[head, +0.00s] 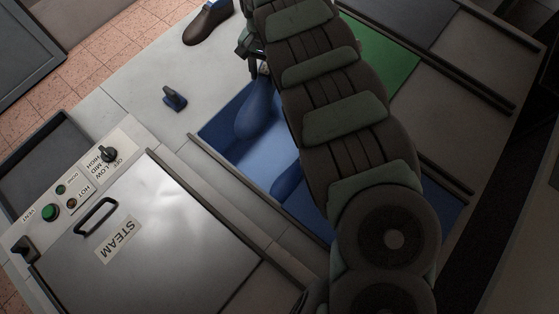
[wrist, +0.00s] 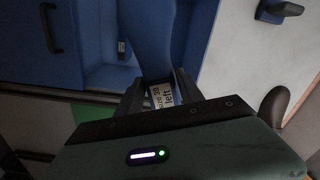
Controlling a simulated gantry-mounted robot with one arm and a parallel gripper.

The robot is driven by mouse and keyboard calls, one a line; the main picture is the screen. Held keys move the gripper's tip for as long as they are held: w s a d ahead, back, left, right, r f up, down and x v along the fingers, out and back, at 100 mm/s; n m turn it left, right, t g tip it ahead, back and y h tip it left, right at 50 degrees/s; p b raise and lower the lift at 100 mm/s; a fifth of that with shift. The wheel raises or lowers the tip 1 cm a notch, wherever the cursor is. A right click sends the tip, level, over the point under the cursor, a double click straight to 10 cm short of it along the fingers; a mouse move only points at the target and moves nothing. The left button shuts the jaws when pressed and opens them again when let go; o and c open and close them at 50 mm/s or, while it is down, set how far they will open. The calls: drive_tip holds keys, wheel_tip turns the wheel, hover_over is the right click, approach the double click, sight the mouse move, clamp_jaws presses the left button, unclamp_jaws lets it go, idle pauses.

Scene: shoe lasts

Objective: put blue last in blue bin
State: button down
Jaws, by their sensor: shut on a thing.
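My gripper (head: 260,68) is shut on a blue last (head: 258,110), which hangs toe down over the blue bin (head: 214,130). In the wrist view the blue last (wrist: 148,35) runs away from between the fingers of my gripper (wrist: 158,90). Another blue shape (head: 287,182), seemingly a second last, lies in the bin, partly hidden by my arm.
A brown last (head: 205,27) with a blue top lies at the back. A small dark blue piece (head: 174,99) stands on the pale top left of the bin. A green area (head: 390,60) lies beyond my arm. A metal steam box (head: 165,235) fills the front left.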

drive_tip(key=s+d+f+m+b, duration=0.1)
drive_tip(key=d+f+m+b, duration=0.1)
drive_tip(key=f+b, duration=0.6)
drive_tip(key=s+d+f+m+b, duration=0.2)
drive_tip(key=f+b, duration=0.1)
drive_tip(key=f, duration=1)
drive_tip(key=b, duration=0.7)
hover_over(279, 152)
wheel_tip(279, 152, down, 15)
drive_tip(key=shift+s+f+b, duration=0.1)
drive_tip(key=shift+f+b, duration=0.95)
drive_tip(key=shift+f, duration=1.3)
drive_tip(key=shift+r, duration=0.1)
drive_tip(key=c, duration=0.7)
unclamp_jaws()
drive_tip(key=shift+c, duration=0.2)
